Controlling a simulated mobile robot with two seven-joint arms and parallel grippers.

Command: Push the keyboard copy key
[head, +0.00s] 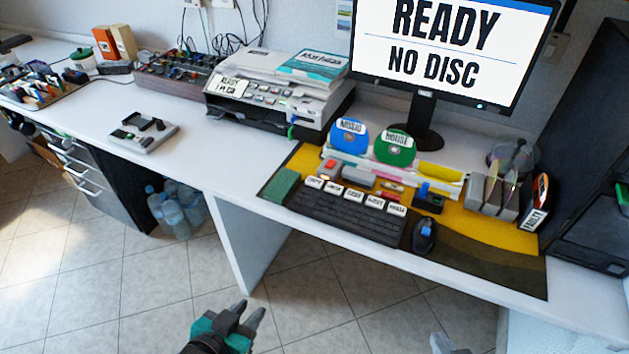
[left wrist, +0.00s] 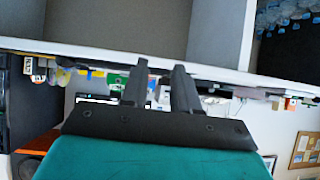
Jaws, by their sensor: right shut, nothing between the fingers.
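The dark keyboard (head: 345,212) lies on the desk mat below the monitor in the head view. A row of small white labels (head: 354,194) runs along its back edge; their print is too small to read surely, so I cannot tell which marks the copy key. My left gripper (head: 248,312) is in front of the desk, low and left of the keyboard, touching nothing. Its fingers also show in the left wrist view (left wrist: 160,85), apart with nothing between them. Only the tip of my right gripper (head: 439,343) shows at the bottom edge, shut and clear of the desk.
The monitor (head: 445,45) reads "READY NO DISC". A mouse (head: 423,237) sits right of the keyboard. Blue and green discs (head: 394,148) stand behind it. A printer-like device (head: 270,103) is left. The desk's front edge (head: 235,190) lies between my grippers and the keyboard.

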